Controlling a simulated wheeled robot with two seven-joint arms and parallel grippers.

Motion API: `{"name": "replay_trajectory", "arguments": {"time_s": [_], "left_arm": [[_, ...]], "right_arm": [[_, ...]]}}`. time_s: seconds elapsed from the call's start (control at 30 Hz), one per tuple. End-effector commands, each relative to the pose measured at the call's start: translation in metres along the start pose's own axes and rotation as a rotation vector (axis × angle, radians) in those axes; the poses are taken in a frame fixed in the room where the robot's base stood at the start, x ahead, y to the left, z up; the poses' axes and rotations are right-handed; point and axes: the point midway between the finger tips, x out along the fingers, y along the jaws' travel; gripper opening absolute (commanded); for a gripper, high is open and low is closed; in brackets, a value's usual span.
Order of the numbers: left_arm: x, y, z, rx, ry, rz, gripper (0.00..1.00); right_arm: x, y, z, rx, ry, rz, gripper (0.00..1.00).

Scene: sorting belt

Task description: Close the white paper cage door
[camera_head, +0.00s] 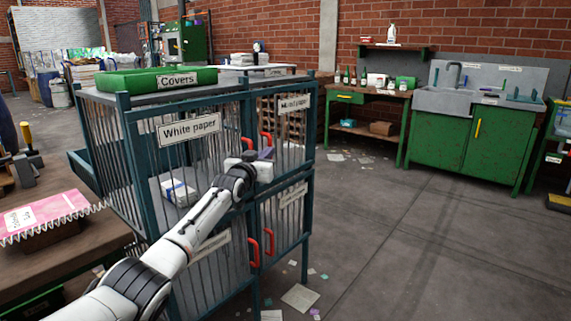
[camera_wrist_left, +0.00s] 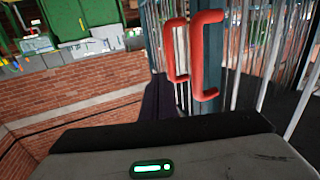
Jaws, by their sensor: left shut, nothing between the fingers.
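The white paper cage door (camera_head: 188,128), with blue-green frame, vertical bars and a "White paper" sign, is the upper left door of the cage. It looks about flush with the cage front, but whether it is fully closed I cannot tell. Its red handle (camera_head: 247,143) is partly hidden by my arm; two red handles, left (camera_wrist_left: 177,50) and right (camera_wrist_left: 206,55), show in the left wrist view. My left gripper (camera_head: 265,154) is shut and empty, in front of the cage near the handles. Its dark fingers (camera_wrist_left: 159,98) show just below and left of them in the wrist view. My right gripper is out of view.
The neighbouring upper door (camera_head: 294,103) has its own sign and red handle. Lower doors have red handles (camera_head: 268,241). A green covers box (camera_head: 155,80) lies on the cage. A table (camera_head: 70,255) stands at left. The floor (camera_head: 400,250) at right is largely clear, with scattered paper.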

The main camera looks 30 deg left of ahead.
Motion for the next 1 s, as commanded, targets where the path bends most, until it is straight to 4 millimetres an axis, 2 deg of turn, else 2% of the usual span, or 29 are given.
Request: {"name": "replay_trajectory", "arguments": {"time_s": [0.03,0.2,0.33,0.53,0.73,0.93,1.0], "left_arm": [[0.000,0.013,-0.007,-0.004,-0.004,0.008,0.00],[-0.004,0.047,-0.006,-0.006,-0.004,0.022,0.00],[-0.014,0.067,-0.002,-0.008,-0.002,0.020,0.00],[-0.030,0.106,-0.001,-0.006,-0.002,0.021,0.00],[-0.039,0.127,0.000,-0.003,-0.001,0.018,0.00],[-0.041,0.131,0.001,0.000,-0.003,0.016,0.00],[-0.045,0.131,0.009,0.005,-0.013,0.017,0.00]], "right_arm": [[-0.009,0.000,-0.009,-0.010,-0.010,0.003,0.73],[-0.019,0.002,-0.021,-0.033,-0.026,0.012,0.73],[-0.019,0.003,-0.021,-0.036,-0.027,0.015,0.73],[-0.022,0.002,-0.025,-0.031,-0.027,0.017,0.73],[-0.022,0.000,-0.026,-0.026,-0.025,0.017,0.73],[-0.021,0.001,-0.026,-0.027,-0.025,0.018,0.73],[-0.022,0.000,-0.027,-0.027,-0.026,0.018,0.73]]}}
